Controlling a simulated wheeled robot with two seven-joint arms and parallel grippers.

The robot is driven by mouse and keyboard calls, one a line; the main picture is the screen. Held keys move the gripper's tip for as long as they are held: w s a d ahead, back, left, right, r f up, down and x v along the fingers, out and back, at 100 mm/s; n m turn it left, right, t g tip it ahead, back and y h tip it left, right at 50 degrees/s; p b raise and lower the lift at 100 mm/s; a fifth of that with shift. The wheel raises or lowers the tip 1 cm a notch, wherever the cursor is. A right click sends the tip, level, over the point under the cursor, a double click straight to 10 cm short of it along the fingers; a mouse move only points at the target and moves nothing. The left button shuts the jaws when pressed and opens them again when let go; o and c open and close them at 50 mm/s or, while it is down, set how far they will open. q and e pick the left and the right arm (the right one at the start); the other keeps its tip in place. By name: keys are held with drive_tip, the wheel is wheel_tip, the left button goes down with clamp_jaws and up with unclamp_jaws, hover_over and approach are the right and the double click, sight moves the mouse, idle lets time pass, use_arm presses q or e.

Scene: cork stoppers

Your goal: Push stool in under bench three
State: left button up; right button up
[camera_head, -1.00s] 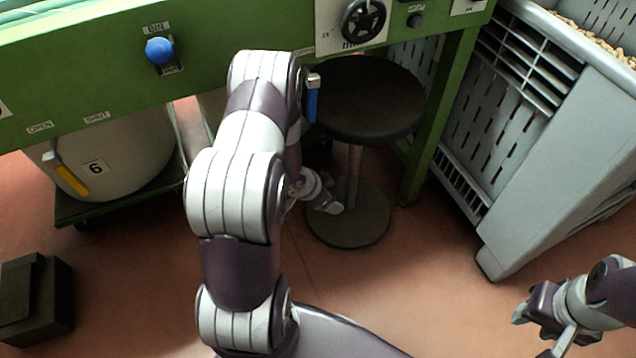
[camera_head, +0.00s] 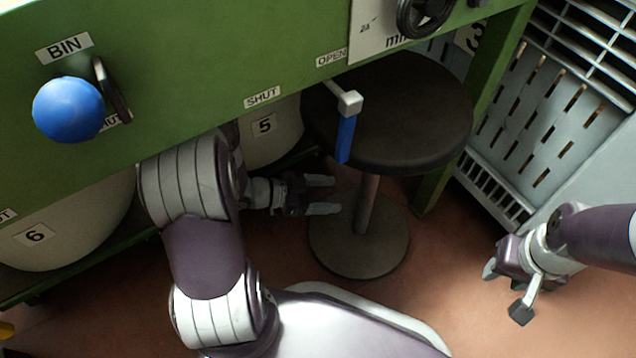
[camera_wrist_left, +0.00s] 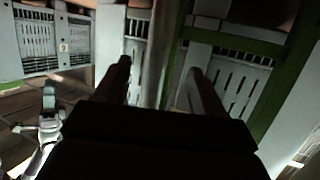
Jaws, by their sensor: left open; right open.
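The stool has a round black seat (camera_head: 415,125), a thin post (camera_head: 366,205) and a round grey base (camera_head: 350,255) on the floor. The far part of its seat is under the green bench (camera_head: 200,60); the near part sticks out. My left gripper (camera_head: 333,194) is open, low beneath the seat, its fingers pointing right at the post. A small gap seems to separate them in the head view. My right gripper (camera_head: 504,292) is open and empty, right of the stool.
A blue-handled lever (camera_head: 345,138) hangs from the bench front before the seat. A blue knob (camera_head: 68,108) sticks out at left. Drums marked 5 (camera_head: 272,132) and 6 (camera_head: 65,225) stand under the bench. A grey slatted crate (camera_head: 550,110) is at right. Floor is clear right of the base.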

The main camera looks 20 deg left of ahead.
sight(360, 196)
use_arm(q)
drive_tip(key=b+x, duration=0.4)
drive_tip(key=x, duration=0.2)
drive_tip(key=b+x, duration=0.4)
drive_tip(key=x, duration=0.1)
drive_tip(key=shift+w+d+f, duration=0.15)
drive_tip(key=shift+d+f, duration=0.1)
drive_tip(key=shift+f, duration=0.1)
drive_tip(key=shift+w+d, duration=0.3)
drive_tip(key=shift+d, duration=0.1)
drive_tip(key=shift+r, duration=0.1)
clamp_jaws()
